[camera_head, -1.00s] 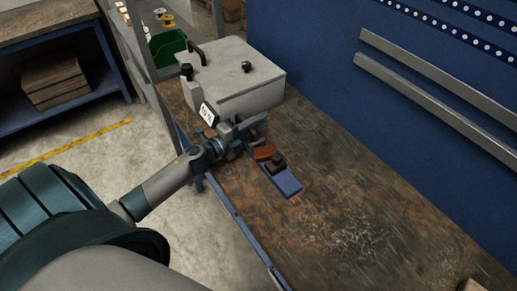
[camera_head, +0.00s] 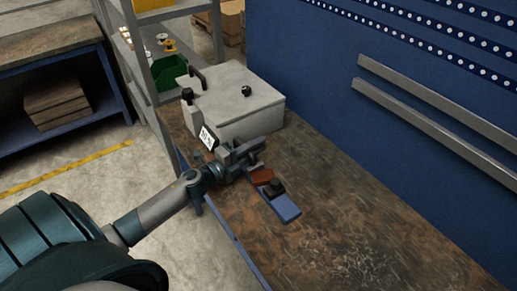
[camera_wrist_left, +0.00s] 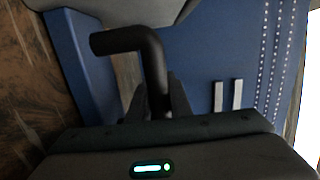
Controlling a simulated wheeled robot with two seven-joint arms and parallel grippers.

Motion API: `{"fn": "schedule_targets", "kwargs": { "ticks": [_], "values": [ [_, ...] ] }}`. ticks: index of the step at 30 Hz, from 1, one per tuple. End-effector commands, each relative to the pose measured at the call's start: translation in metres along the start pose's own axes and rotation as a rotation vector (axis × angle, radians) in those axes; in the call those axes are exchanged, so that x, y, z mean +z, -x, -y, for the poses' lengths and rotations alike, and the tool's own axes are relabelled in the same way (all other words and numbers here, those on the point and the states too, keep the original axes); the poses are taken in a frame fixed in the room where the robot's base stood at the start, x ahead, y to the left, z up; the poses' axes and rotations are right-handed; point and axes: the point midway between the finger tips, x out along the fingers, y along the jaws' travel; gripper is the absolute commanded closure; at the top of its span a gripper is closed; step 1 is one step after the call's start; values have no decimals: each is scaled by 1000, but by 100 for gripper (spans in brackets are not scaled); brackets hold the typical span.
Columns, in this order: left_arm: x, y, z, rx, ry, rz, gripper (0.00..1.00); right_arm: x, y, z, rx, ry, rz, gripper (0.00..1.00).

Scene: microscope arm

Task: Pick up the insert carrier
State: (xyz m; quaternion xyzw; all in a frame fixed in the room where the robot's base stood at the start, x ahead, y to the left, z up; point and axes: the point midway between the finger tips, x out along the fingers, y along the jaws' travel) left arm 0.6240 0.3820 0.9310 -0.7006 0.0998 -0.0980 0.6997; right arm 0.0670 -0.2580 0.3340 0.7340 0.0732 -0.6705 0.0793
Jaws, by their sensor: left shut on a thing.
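My left gripper (camera_head: 255,152) is over the workbench, in front of the grey box. In the left wrist view its fingers (camera_wrist_left: 162,105) are shut on a black bent handle (camera_wrist_left: 130,40). Behind the handle is a blue surface. I cannot tell for sure whether the handle belongs to the insert carrier. Just beyond the gripper, a flat blue bar (camera_head: 285,207) with a black block (camera_head: 274,188) lies on the bench. A reddish-brown piece (camera_head: 262,177) lies at its near end, close to the fingertips. My right gripper is not in view.
The grey box (camera_head: 240,98) with black knobs stands behind the gripper. A small white label plate (camera_head: 207,138) shows beside the wrist. A green bin (camera_head: 170,70) sits on the shelf behind. The blue wall carries grey rails (camera_head: 435,100). The bench (camera_head: 370,225) is clear at front right.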

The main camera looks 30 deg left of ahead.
Motion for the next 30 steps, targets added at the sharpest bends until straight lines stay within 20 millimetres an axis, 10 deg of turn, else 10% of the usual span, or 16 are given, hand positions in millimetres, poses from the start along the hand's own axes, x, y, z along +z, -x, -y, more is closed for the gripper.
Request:
{"fn": "schedule_targets", "kwargs": {
  "ticks": [30],
  "values": [
    [0,118,67,-3,0,-1,100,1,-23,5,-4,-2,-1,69]
  ]
}}
